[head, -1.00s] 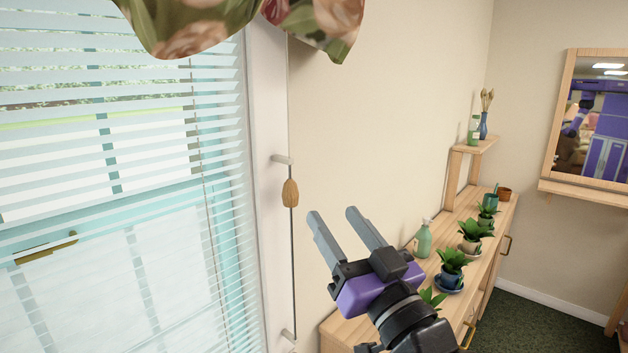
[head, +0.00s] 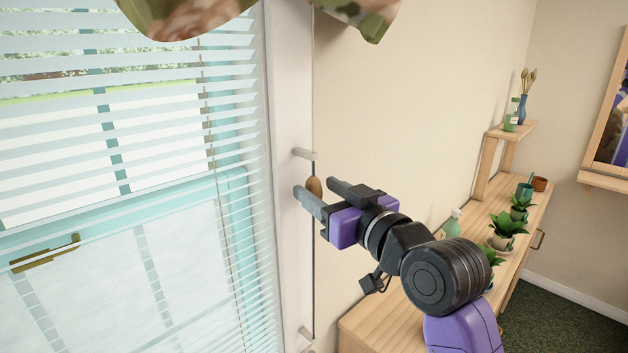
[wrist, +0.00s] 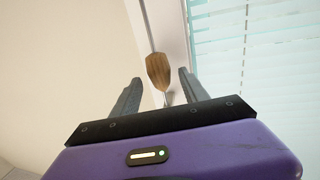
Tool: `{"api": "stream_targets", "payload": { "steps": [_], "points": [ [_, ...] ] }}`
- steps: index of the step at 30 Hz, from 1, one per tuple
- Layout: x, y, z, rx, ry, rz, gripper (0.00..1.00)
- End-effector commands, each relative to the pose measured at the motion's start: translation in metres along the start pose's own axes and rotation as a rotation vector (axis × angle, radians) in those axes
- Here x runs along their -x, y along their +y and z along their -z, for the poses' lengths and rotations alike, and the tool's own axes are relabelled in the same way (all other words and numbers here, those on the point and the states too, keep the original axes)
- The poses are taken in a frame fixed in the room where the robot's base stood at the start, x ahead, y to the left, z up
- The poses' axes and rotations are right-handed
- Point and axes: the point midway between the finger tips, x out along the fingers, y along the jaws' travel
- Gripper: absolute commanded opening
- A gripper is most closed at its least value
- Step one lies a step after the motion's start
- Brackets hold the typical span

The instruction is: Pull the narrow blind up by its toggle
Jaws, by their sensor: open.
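The toggle (head: 314,186) is a small wooden acorn-shaped piece on a thin vertical cord beside the window frame. It hangs just below a small peg. The blind (head: 120,130) has white horizontal slats and covers the window at the left. My gripper (head: 314,190) is open, with its fingers at the toggle's height in the head view. In the wrist view the toggle (wrist: 158,72) shows between and beyond the two fingertips (wrist: 160,85). I see no contact, and how far the toggle reaches between the fingers is hard to tell.
A wooden sideboard (head: 385,320) with potted plants (head: 508,222) and a green bottle (head: 453,224) stands at the right, below a small shelf (head: 512,130). A floral valance (head: 185,15) hangs above. The upper peg (head: 304,153) and lower peg (head: 306,333) stick out from the window frame.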

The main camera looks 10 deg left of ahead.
Motion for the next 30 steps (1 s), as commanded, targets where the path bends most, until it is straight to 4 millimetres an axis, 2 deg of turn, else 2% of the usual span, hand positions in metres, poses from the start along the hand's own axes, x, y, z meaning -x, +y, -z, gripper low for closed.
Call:
{"api": "stream_targets", "payload": {
  "steps": [3, 6, 16, 17, 24, 25, 30],
  "points": [
    [-0.015, -0.001, 0.002, 0.0, 0.0, 0.002, 0.52],
    [-0.023, -0.001, 0.001, 0.0, -0.001, 0.001, 0.52],
    [-0.027, 0.0, 0.0, 0.0, 0.002, 0.0, 0.52],
    [-0.027, 0.0, 0.0, 0.0, 0.002, 0.0, 0.5],
    [-0.026, 0.0, 0.0, 0.0, 0.002, 0.0, 0.03],
    [-0.026, 0.0, 0.0, 0.0, 0.002, 0.0, 0.0],
    [-0.026, 0.0, 0.0, 0.0, 0.001, 0.0, 0.0]
  ]
}}
